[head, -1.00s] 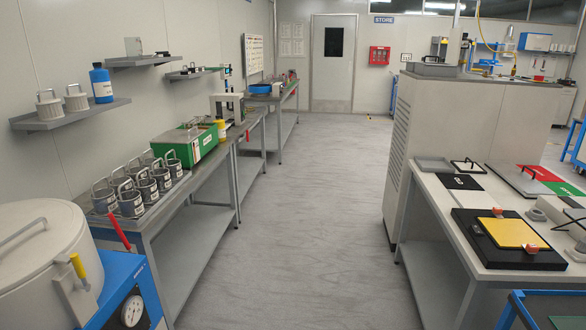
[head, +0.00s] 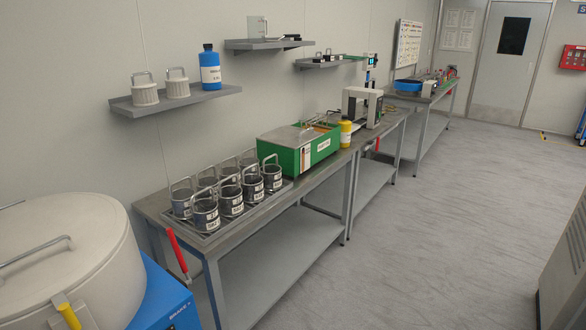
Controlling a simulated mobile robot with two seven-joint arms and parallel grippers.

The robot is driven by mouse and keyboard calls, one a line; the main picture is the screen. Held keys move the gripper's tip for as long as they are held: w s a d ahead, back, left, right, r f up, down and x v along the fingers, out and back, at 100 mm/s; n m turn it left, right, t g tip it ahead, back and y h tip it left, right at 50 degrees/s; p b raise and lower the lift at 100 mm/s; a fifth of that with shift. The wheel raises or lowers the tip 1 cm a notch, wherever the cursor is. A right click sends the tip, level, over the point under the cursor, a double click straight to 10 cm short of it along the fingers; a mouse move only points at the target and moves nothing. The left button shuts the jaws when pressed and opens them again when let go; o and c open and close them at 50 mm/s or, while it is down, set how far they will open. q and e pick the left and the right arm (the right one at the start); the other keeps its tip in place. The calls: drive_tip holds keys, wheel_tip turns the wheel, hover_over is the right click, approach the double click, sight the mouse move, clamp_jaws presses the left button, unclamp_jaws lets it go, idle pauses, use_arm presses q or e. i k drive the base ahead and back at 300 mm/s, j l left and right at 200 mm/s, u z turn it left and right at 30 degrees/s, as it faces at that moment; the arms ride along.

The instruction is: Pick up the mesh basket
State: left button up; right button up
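Several dark grey metal baskets with wire handles and white labels stand upright in two rows on a rack (head: 245,212) on the near bench. One basket (head: 206,214) is at the front left of the group, and another basket (head: 272,177) is at its right end. Two pale ribbed pots with handles, a left pot (head: 145,92) and a right pot (head: 177,87), stand on the wall shelf. I cannot tell from here which of these has mesh walls. The back row of baskets is partly hidden by the front row. Neither of my grippers is in view.
A big round lidded drum (head: 70,255) with a blue base fills the near left. A green box machine (head: 299,146) and a yellow bottle (head: 345,134) stand beyond the baskets.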

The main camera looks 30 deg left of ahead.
sight(271, 171)
drive_tip(key=i+u, duration=0.3)
drive_tip(key=i, duration=0.35)
drive_tip(key=i+l+u, duration=0.25)
drive_tip(key=i, duration=0.4)
drive_tip(key=i+u, duration=0.25)
drive_tip(key=u, duration=0.15)
drive_tip(key=i+l+u, duration=0.1)
drive_tip(key=i+u, duration=0.15)
drive_tip(key=u, duration=0.15)
drive_tip(key=i+l+u, duration=0.15)
drive_tip(key=u, duration=0.3)
drive_tip(key=i+l, duration=0.05)
